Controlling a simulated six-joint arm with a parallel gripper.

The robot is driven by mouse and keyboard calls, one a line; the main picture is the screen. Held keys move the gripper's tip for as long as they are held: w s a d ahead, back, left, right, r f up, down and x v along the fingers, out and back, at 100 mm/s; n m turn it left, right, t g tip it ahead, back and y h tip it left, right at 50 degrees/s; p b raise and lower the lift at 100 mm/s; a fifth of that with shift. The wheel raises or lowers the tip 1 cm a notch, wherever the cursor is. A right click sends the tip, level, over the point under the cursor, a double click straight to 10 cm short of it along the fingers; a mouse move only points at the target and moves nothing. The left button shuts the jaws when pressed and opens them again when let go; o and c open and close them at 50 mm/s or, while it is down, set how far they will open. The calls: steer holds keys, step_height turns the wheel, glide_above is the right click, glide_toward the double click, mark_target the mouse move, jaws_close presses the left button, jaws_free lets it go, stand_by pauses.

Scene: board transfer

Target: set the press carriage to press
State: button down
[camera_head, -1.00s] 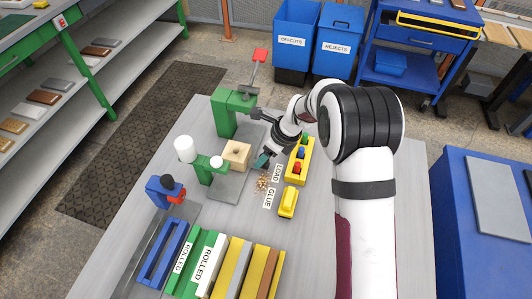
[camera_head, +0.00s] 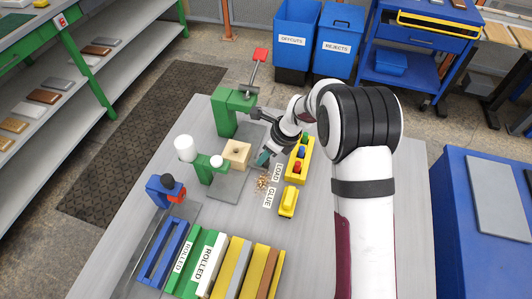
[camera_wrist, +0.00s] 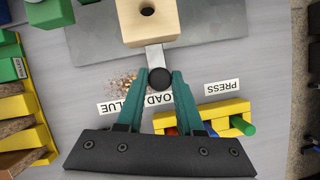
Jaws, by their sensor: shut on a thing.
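In the wrist view the block (camera_wrist: 150,20) has a flat metal bar (camera_wrist: 155,57) ending in a black knob (camera_wrist: 160,79). My gripper (camera_wrist: 160,82) is shut on this knob, one teal finger on each side. In the head view my gripper (camera_head: 263,159) is right of the block. The knob is beside the LOAD label (camera_wrist: 156,99); the PRESS label (camera_wrist: 222,88) lies further right in the wrist view.
A green press (camera_head: 231,112) with a red-ended lever stands behind the block. A green stand with white cylinders (camera_head: 186,148) is to its left. A yellow holder (camera_head: 299,160) with coloured pegs lies close right of my gripper. Chips (camera_head: 262,183) lie beside the GLUE label (camera_head: 271,197).

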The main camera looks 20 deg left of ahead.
stand_by(0.9)
steer(key=w, duration=1)
steer(key=shift+w, duration=0.75)
steer(key=c, duration=0.5)
jaws_free()
steer(key=shift+c, duration=0.2)
steer(key=v, duration=1.6)
